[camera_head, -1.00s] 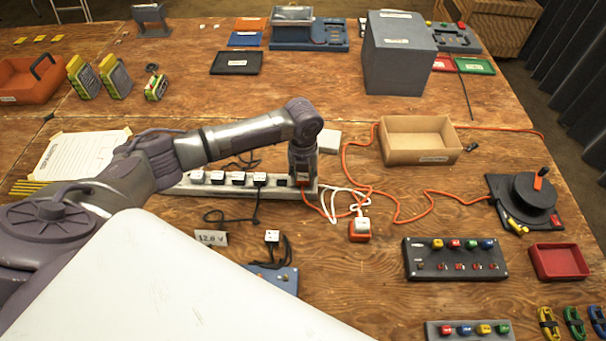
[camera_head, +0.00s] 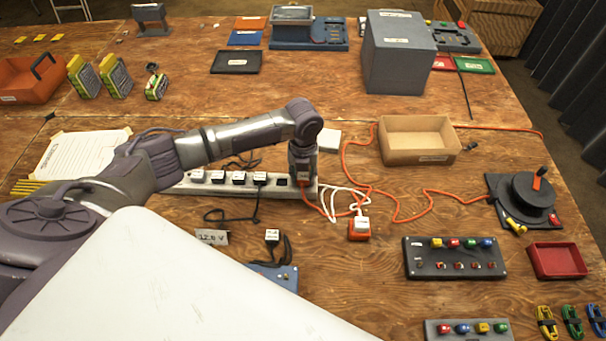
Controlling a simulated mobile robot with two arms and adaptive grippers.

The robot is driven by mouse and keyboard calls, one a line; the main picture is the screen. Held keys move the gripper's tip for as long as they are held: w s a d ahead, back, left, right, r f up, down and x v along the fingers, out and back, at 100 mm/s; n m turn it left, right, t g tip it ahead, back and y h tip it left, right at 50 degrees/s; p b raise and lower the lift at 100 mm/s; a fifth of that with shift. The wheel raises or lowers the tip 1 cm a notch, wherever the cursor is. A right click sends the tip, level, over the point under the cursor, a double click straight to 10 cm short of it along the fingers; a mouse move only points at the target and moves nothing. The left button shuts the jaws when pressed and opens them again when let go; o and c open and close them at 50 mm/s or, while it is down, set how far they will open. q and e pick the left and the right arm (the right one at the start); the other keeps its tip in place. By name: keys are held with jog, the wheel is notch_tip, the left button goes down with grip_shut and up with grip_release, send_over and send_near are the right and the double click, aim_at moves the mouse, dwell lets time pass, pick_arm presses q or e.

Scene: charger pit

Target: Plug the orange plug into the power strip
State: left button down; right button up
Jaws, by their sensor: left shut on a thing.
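The power strip (camera_head: 230,187) lies on the wooden table with several white-topped plugs standing in a row in its left and middle part. My left arm reaches in from the left and its gripper (camera_head: 302,178) points down at the right end of the strip. The gripper is shut on the orange plug (camera_head: 304,183), which is mostly hidden by the fingers; its orange cord leaves to the lower right. I cannot tell whether the plug is fully seated in the strip. An empty dark socket shows just left of the gripper. My right gripper is not in view.
An orange block with a white plug (camera_head: 360,228) sits right of the strip, beside a looped white cord. A cardboard box (camera_head: 418,140), a cable reel (camera_head: 527,199) and a black switch panel (camera_head: 455,258) stand further right. A grey box (camera_head: 398,55) stands behind.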

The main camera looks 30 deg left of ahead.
pick_arm(q)
jog(key=shift+f, duration=0.3)
dwell(0.5)
jog(key=shift+c, duration=1.6)
grip_release()
notch_tip(320, 180, up, 8)
jog(key=p, duration=0.7)
jog(key=shift+f, duration=0.2)
jog(key=shift+f, duration=0.1)
